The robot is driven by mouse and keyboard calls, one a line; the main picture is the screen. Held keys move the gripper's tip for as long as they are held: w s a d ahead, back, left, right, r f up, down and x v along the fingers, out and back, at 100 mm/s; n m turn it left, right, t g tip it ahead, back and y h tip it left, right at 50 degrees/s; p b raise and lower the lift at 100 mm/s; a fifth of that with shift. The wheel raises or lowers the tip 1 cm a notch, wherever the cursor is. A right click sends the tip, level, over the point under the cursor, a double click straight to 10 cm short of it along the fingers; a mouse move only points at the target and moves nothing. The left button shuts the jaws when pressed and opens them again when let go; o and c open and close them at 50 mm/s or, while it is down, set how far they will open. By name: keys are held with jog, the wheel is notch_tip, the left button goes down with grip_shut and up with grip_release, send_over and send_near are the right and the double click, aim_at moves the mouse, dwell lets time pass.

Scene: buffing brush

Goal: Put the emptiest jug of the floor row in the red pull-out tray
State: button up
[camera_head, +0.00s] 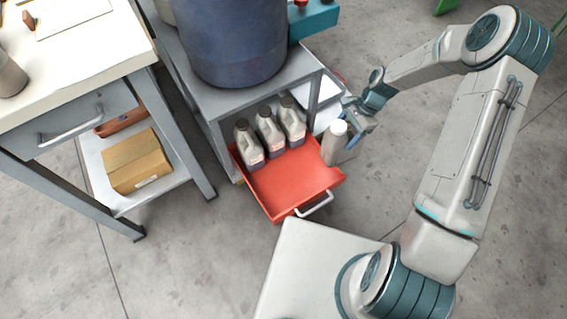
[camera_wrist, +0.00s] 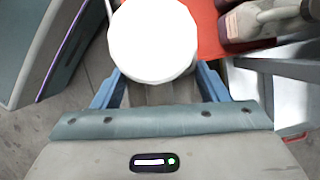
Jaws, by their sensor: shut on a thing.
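My gripper (camera_head: 354,124) is shut on a pale jug (camera_head: 335,146) with a white cap, held roughly upright at the right edge of the red pull-out tray (camera_head: 288,188). Its height above the floor is hard to tell. In the wrist view the round white cap (camera_wrist: 152,40) fills the space between the fingers of my gripper (camera_wrist: 157,88) and hides most of the body. The tray is pulled out, its front part bare. Three jugs with dark caps and dark contents stand in a row at its back: left (camera_head: 248,145), middle (camera_head: 269,132) and right (camera_head: 292,122). The held jug's fill is not visible.
A grey cart (camera_head: 294,72) with a large blue drum (camera_head: 234,40) stands over the tray. At left, a workbench (camera_head: 75,48) has a cardboard box (camera_head: 135,160) on its lower shelf. The tray's metal handle (camera_head: 316,205) sticks out in front. Floor to the right is clear.

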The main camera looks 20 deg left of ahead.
aim_at(331, 139)
jog(key=a+f+m, duration=0.1)
jog(key=s+a+f+m, duration=0.1)
jog(key=a+f+t, duration=0.1)
jog(key=a, duration=0.1)
jog(key=shift+s+m, duration=0.3)
jog(key=shift+m, duration=0.1)
jog(key=s+a+f+b, duration=0.5)
jog(key=a+f, duration=0.3)
jog(key=f, duration=0.2)
jog(key=shift+s+a+f, duration=0.3)
jog(key=shift+s+a, duration=0.1)
jog(key=shift+s, duration=0.35)
jog(key=shift+f+b, duration=0.15)
jog(key=shift+b, duration=0.2)
jog(key=o, duration=1.4)
jog(key=shift+c, duration=0.2)
